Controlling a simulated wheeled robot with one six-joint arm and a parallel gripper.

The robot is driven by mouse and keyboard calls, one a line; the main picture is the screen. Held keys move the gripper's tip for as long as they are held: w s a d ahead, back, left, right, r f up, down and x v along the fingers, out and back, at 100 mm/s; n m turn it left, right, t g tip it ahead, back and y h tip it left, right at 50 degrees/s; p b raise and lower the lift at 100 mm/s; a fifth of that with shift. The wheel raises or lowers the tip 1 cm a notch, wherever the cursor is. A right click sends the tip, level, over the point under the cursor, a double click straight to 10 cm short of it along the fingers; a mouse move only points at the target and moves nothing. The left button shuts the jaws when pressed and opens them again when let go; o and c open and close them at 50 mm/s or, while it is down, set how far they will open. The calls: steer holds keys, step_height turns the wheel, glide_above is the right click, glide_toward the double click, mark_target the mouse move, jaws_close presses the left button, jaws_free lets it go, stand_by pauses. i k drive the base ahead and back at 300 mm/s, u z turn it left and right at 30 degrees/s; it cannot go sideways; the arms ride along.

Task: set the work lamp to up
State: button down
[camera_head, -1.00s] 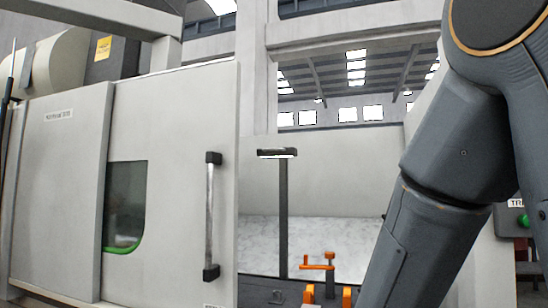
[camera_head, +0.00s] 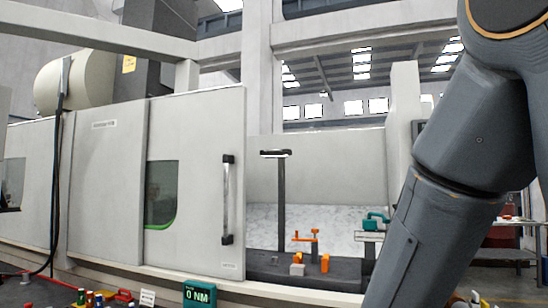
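The work lamp (camera_head: 276,153) is a dark, flat head with a pale lit underside, on top of an upright dark post (camera_head: 281,208). It stands in the opening right of the white machine door. The head looks about level, but I cannot tell its exact setting. My arm fills the right side of the view. My gripper is out of the picture, so its hold is hidden.
Orange clamp parts (camera_head: 305,238) and a teal tool (camera_head: 375,221) sit near the post. A teal "0 NM" display (camera_head: 199,294) and small coloured items (camera_head: 100,299) are at the front edge.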

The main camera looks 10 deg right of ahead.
mark_target(276, 153)
steer(key=u, duration=0.7)
steer(key=i, duration=1.2)
steer(key=z, duration=0.45)
steer(key=i, duration=0.7)
steer(key=z, duration=0.45)
